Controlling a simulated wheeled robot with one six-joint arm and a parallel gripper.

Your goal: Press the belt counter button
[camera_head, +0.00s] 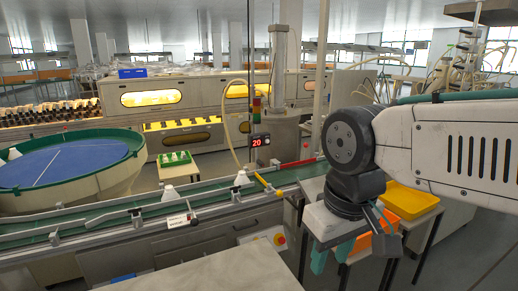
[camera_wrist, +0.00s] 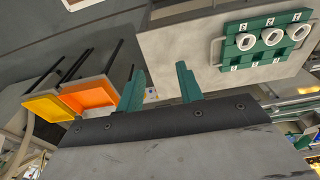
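A black counter display (camera_head: 260,140) with red digits reading 20 stands behind the belt (camera_head: 110,222), below a stack light (camera_head: 257,108). I cannot make out a separate counter button on it. A red round button on a yellow box (camera_head: 280,239) sits on the belt's front side, and I cannot tell whether it belongs to the counter. My gripper (camera_head: 333,252) hangs at the right, in front of the belt's end and apart from the display and the red button. In the wrist view my gripper (camera_wrist: 160,70) has its two teal fingers spread with nothing between them.
A round blue-topped feeder (camera_head: 70,165) is at the left. Orange (camera_head: 405,200) and yellow (camera_head: 410,198) trays lie beyond my gripper. In the wrist view a green rack (camera_wrist: 265,40) with white round pieces sits on a grey table (camera_wrist: 180,50).

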